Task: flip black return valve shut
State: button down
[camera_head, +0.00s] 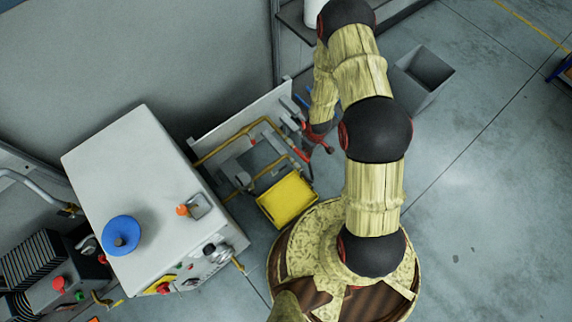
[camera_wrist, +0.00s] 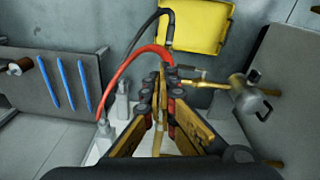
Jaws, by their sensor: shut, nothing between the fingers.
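In the wrist view, my gripper (camera_wrist: 161,82) is shut, its fingertips together beside the curved end of a red hose (camera_wrist: 134,63). A black hose (camera_wrist: 145,22) arches behind the red one and comes down just beyond the fingertips. A small dark lever-like part (camera_wrist: 187,68) sits right of the fingertips on the brass pipework (camera_wrist: 208,84); I cannot tell for certain whether it is the black return valve, or its position. In the head view, my gripper (camera_head: 318,141) is at the right end of the white panel (camera_head: 212,138) with brass pipes (camera_head: 228,146). My fingers hide part of the pipework.
A yellow tray (camera_head: 287,200) lies on the floor below the panel; the wrist view shows it beyond the hoses (camera_wrist: 195,22). A large grey cabinet (camera_head: 150,190) stands left of the panel. A grey open bin (camera_head: 425,76) is behind my arm. Floor at right is clear.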

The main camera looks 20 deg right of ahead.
jog(key=s+a+f+m+t+y, duration=0.2)
jog(key=a+f+t, duration=0.3)
jog(key=f, duration=0.3)
jog(key=shift+f+t+y+b, duration=0.25)
jog(key=shift+t+y+b, duration=0.05)
jog(key=shift+t+y, duration=0.55)
jog(key=shift+w, duration=0.1)
jog(key=b, duration=0.4)
send_over(282, 168)
jog(key=d, duration=0.3)
notch_tip(282, 168, down, 7)
jog(key=f, duration=0.2)
jog(key=a+f+b, duration=0.1)
jog(key=f, duration=0.1)
